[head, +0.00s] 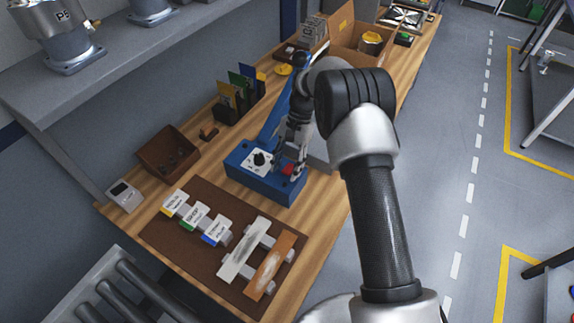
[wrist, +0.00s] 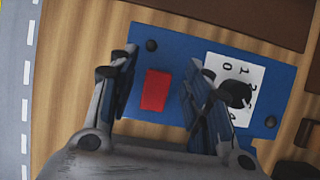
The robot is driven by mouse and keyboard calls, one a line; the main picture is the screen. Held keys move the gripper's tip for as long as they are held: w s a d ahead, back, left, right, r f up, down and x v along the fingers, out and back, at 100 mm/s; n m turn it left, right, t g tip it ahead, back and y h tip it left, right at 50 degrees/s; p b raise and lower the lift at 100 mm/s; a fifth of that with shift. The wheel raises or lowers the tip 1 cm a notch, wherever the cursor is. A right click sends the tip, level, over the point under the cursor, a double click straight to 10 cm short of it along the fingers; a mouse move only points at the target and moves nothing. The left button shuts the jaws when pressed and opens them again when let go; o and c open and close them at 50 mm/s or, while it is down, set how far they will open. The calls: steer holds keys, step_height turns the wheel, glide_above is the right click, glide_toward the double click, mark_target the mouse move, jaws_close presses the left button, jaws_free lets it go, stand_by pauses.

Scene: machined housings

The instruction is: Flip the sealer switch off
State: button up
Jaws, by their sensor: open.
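The sealer is a blue unit (head: 262,180) on the wooden bench, with a long blue arm rising behind it. A red switch (head: 288,170) sits on the right part of its top, partly hidden by my gripper. A white dial plate with a black knob (head: 259,159) is to its left. In the wrist view the red switch (wrist: 156,90) lies between my open fingers, and the numbered plate (wrist: 236,85) is to the right. My gripper (head: 291,165) is open and empty over the switch; it also shows in the wrist view (wrist: 157,82). I cannot tell whether the fingers touch the blue top.
A brown mat (head: 180,240) with labelled tags and two bars lies in front of the sealer. A brown tray (head: 167,152) and a small white device (head: 124,196) stand left. Upright cards (head: 238,92) and a cardboard box (head: 361,45) are behind.

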steer(key=v, duration=1.2)
stand_by(0.3)
